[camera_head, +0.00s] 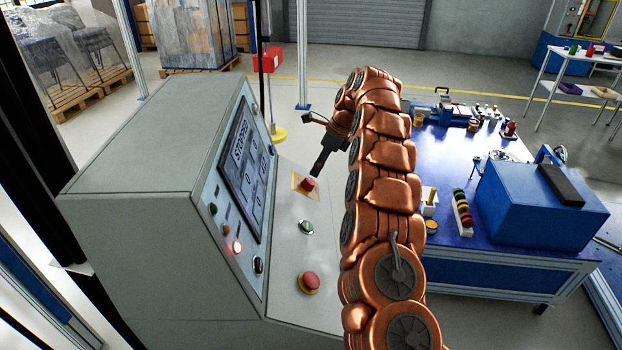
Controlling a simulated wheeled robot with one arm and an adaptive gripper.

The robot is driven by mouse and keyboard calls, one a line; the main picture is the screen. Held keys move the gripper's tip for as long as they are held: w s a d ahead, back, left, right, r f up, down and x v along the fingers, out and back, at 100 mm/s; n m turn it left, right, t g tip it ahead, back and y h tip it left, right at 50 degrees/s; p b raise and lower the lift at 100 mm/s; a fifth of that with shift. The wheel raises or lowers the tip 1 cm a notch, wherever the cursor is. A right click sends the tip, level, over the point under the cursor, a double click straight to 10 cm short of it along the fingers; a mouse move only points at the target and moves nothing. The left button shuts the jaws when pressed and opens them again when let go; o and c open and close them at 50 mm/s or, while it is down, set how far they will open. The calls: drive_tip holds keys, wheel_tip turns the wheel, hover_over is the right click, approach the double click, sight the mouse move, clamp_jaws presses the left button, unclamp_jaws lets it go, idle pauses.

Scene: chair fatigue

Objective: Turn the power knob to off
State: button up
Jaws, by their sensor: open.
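The grey control cabinet (150,150) stands at left with a tilted panel and a lower ledge. A dark knob with a pale rim (258,265) sits low on the panel, right of a lit red lamp (237,247). Its label and setting are too small to read, so I cannot tell for sure that it is the power knob. My gripper (318,167) is open, with its dark fingers pointing down just above a red mushroom button (308,184) on a yellow plate. I cannot tell whether they touch. The gripper is well away from the dark knob, farther back.
A dark green round button (305,227) and another red mushroom button (308,281) sit on the ledge. The panel display (246,170) reads "STOPPED". A blue workbench (440,185) with a blue box (540,205) stands at right, beyond my copper-coloured arm.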

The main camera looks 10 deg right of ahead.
sight(310, 181)
drive_tip(key=p+x, duration=0.1)
drive_tip(key=x, duration=0.5)
drive_tip(key=c, duration=1.1)
drive_tip(key=shift+c, duration=0.2)
